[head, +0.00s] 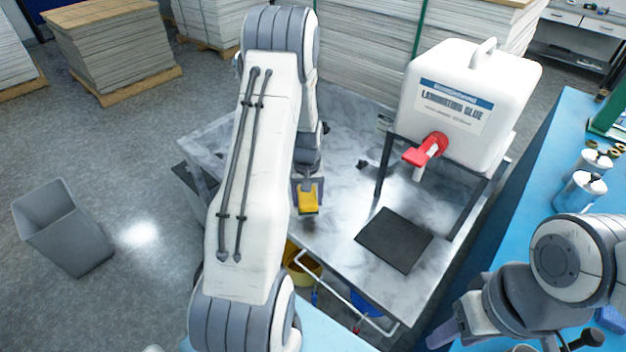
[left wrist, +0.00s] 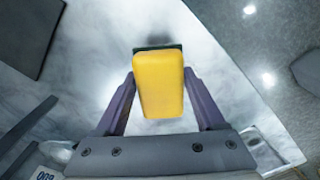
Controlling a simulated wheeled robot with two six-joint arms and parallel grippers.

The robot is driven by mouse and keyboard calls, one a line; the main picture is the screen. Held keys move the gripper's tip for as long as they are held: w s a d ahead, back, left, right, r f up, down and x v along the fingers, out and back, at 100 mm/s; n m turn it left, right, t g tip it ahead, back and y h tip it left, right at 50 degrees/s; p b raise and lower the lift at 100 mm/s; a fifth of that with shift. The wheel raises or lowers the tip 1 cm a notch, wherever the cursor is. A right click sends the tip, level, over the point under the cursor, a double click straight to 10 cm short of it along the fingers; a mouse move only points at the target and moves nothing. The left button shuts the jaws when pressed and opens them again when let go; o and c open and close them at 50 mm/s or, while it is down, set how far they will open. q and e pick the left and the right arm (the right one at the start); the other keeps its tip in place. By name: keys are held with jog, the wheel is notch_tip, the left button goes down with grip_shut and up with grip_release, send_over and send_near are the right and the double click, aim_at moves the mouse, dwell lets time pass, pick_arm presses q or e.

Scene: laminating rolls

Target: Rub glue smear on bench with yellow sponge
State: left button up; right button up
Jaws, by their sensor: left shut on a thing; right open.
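The yellow sponge (head: 308,200) is in my left gripper (head: 306,190), over the left part of the grey marbled metal bench (head: 340,230). In the left wrist view the sponge (left wrist: 159,85) sits between the two purple fingers, with a dark green layer at its far end. I cannot tell whether it touches the bench. I cannot make out a glue smear on the mottled surface; part of the bench is hidden behind my left arm. My right gripper (head: 443,334) is open, low at the right, away from the bench.
A white glue container (head: 465,100) with a red tap (head: 427,150) stands on a frame at the bench's right. A dark mat (head: 394,240) lies before it. A yellow bucket (head: 304,268) is under the front edge. A grey bin (head: 60,227) stands on the floor left.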

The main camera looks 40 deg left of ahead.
aim_at(307, 197)
pick_arm(q)
jog(key=shift+r+p, duration=1.15)
jog(key=shift+r, duration=0.6)
